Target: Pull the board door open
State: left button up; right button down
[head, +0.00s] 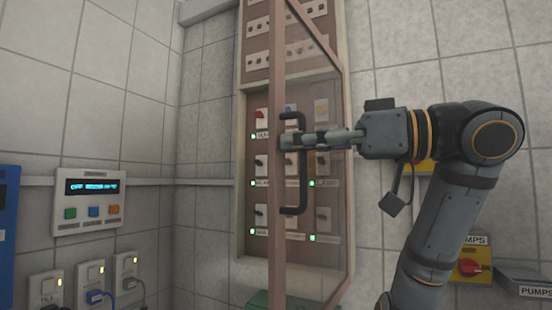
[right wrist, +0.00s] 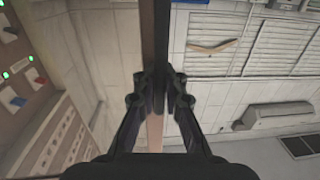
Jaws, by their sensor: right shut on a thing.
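The board door (head: 277,240) is a glazed panel with a brown frame. It stands swung out from the switch board (head: 242,200), ajar, with its edge toward me in the head view. A black bar handle (head: 302,190) is on the door. My right gripper (head: 292,140) is shut on the upper part of the handle. In the right wrist view its two fingers (right wrist: 160,95) close from both sides on the dark handle, with the brown door edge behind. My left gripper is in neither view.
A white control box (head: 90,203) with a lit display and several sockets are on the left wall. A yellow box with a red switch (head: 470,268) is at the right, behind my right arm. A green thing (head: 268,300) is below the board.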

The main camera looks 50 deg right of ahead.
jog(key=shift+s+d+r, duration=0.1)
jog(key=shift+s+d, duration=0.05)
jog(key=shift+s, duration=0.15)
jog(key=c, duration=1.4)
grip_release()
jog(key=v, duration=0.7)
jog(key=shift+s+d, duration=0.1)
jog(key=shift+s, duration=0.15)
jog(key=shift+w, duration=0.1)
